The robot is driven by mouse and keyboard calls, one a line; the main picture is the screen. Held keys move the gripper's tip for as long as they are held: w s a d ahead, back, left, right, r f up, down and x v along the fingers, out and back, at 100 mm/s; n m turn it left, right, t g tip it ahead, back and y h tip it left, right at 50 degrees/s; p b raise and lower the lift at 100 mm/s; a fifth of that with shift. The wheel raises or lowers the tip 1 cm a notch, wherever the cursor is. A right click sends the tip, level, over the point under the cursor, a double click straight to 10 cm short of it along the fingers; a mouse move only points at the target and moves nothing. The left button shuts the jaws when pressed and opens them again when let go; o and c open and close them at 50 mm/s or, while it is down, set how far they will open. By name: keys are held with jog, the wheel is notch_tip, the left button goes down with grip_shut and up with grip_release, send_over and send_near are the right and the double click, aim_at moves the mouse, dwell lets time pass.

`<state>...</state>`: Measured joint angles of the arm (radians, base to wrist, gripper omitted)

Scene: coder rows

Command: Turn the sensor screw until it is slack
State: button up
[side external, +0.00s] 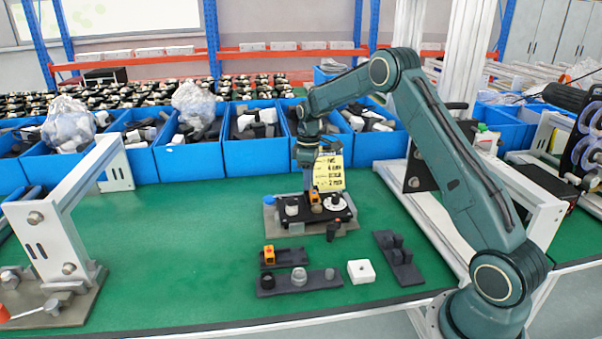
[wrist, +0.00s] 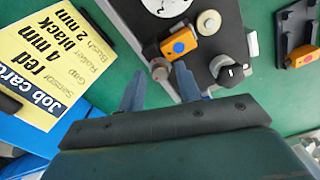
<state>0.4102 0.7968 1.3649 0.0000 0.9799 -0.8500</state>
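The orange sensor (wrist: 180,43) with a blue dot sits on the dark fixture plate (wrist: 218,45) in the wrist view. A round brownish screw head (wrist: 160,70) is beside the sensor. My gripper (wrist: 160,78) is open, its two fingers apart, with the screw head between the fingertips in the picture. I cannot tell whether either finger touches it. In the side view my gripper (side external: 313,188) points down over the fixture, close to the orange sensor (side external: 315,197). The screw is hard to make out there.
On the plate are a white dial (side external: 336,203), a pale round knob (wrist: 208,22) and a black knob (wrist: 230,73). A yellow job card (side external: 329,171) stands behind. In front are a second orange sensor (side external: 269,255), dark holders (side external: 298,282) and a white block (side external: 361,271).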

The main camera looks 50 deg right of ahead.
jog(key=m, duration=0.3)
jog(key=shift+m, duration=2.5)
grip_shut()
jog(key=n, duration=0.3)
grip_release()
